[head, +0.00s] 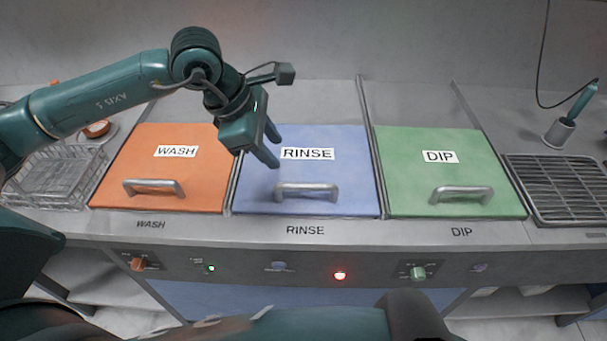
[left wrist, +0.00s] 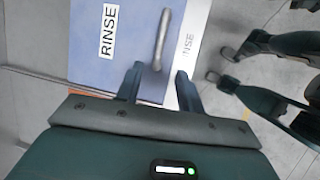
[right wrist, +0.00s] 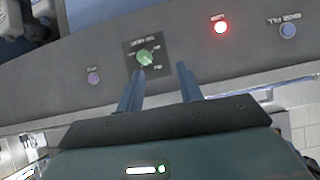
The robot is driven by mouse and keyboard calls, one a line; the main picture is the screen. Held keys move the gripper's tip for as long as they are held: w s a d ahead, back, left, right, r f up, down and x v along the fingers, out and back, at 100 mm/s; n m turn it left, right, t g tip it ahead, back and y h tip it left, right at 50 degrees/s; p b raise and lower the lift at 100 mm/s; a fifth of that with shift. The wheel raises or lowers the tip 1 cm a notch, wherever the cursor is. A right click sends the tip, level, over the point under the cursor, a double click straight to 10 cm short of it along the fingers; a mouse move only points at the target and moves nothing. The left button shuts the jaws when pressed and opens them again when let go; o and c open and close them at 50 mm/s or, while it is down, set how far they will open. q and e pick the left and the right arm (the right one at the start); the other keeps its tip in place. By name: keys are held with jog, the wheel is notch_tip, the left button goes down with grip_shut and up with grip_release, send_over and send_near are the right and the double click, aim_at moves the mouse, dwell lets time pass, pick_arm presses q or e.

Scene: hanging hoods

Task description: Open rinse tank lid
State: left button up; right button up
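The blue rinse lid (head: 345,170) lies flat and closed between the orange and green lids. Its grey bar handle (head: 306,188) runs along the front part of the lid. The lid (left wrist: 90,60) and its handle (left wrist: 163,35) also show in the left wrist view. My left gripper (head: 274,150) is open and empty above the lid's left part, behind and left of the handle. In the left wrist view the handle's near end appears between the spread fingers, but I see no contact. My right gripper (right wrist: 161,88) is open and empty, facing the front control panel.
The orange wash lid (head: 190,180) and green dip lid (head: 420,180) are closed beside it. The panel (right wrist: 110,55) carries a green knob (right wrist: 144,57) and a lit red lamp (right wrist: 220,27). A wire basket (head: 55,175) stands at left, a slatted rack (head: 560,187) at right.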

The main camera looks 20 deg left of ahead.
aim_at(304, 185)
pick_arm(q)
jog(key=p+x, duration=0.2)
jog(key=x, duration=1.1)
jog(key=shift+s, duration=0.1)
jog(key=shift+c, duration=0.4)
grip_shut()
